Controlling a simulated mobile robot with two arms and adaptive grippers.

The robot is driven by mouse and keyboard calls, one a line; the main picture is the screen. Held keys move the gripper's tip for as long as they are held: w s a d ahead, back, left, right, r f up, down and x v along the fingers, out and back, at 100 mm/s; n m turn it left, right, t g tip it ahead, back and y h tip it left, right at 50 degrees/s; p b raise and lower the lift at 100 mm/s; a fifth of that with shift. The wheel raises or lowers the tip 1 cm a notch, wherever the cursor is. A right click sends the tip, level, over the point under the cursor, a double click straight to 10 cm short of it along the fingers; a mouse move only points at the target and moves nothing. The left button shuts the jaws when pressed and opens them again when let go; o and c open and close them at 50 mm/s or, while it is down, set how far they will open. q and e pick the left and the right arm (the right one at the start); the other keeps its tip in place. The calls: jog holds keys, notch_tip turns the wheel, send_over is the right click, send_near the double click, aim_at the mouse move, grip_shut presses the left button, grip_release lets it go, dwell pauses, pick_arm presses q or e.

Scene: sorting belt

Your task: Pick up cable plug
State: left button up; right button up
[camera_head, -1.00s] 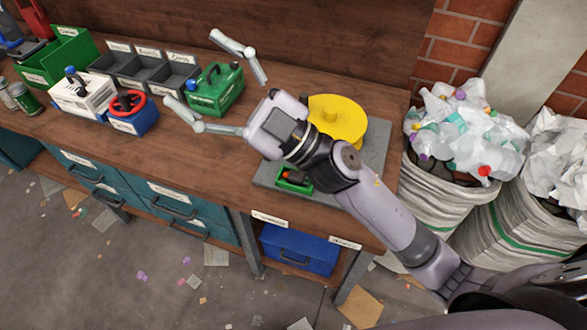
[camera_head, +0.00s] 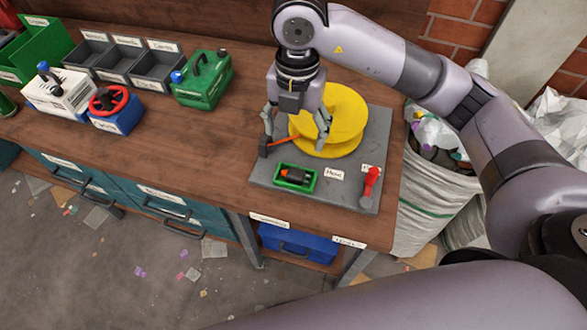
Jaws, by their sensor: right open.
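A yellow reel (camera_head: 348,122) lies on a grey board at the right of the bench. A thin orange-red strip (camera_head: 284,140) runs left from it to a small dark block (camera_head: 263,152), which looks like the cable plug on its cable, though I cannot be sure. A green tray (camera_head: 279,184) on the board's front holds a dark and orange piece (camera_head: 296,176). My right gripper (camera_head: 295,128) is open and points down at the reel's left side. Its left finger is just above the dark block in the picture; contact is unclear. My left gripper is out of view.
A red-topped tool (camera_head: 371,185) stands at the board's (camera_head: 333,198) right front. A green canister (camera_head: 203,79), a blue box with a red wheel (camera_head: 117,110), a white box (camera_head: 58,92) and grey bins (camera_head: 155,70) stand left. The bench middle is clear.

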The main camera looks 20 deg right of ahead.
jog(key=p, duration=0.2)
send_over(297, 177)
jog(key=f, duration=1.1)
jog(key=shift+s+a+f, duration=0.2)
jog(key=shift+s+f, duration=0.1)
jog(key=shift+f, duration=0.1)
jog(key=f, duration=0.1)
jog(key=f+p, duration=0.1)
jog(key=f, duration=0.1)
jog(key=f+p, duration=0.1)
jog(key=shift+w+d+f, duration=0.15)
jog(key=shift+w+f, duration=0.1)
jog(key=shift+f, duration=0.45)
jog(key=shift+c, duration=0.3)
